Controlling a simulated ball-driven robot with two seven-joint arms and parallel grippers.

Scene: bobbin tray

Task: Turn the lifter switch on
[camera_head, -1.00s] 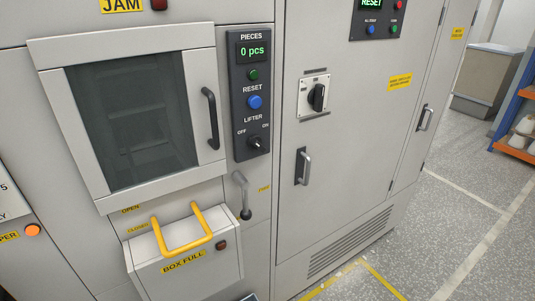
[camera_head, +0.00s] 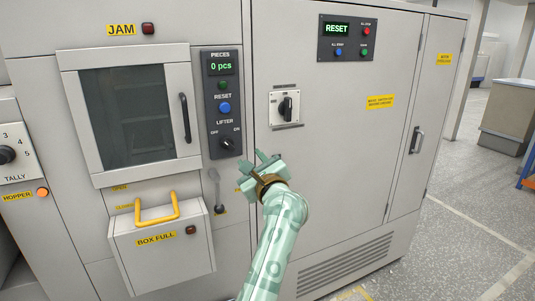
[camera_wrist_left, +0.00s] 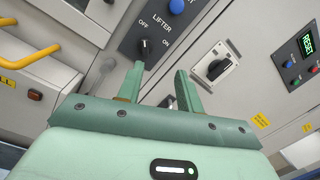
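The lifter switch (camera_head: 226,143) is a small dark knob low on the dark control panel (camera_head: 211,130), between the OFF and ON marks. It also shows in the left wrist view (camera_wrist_left: 144,46), just beyond the left fingertip. Which mark it points to is too small to tell surely. My left gripper (camera_head: 259,157) is to the right of the switch and slightly lower in the head view. Its two fingers stand apart and empty in the left wrist view (camera_wrist_left: 160,68), clear of the knob. My right gripper is not in view.
A blue reset button (camera_head: 224,108) is above the switch. A grey lever (camera_head: 216,190) hangs below the panel, and a rotary switch (camera_head: 286,106) is to its right. A yellow handle (camera_head: 157,212) sticks out from the box at lower left. A windowed door (camera_head: 137,115) is left of the panel.

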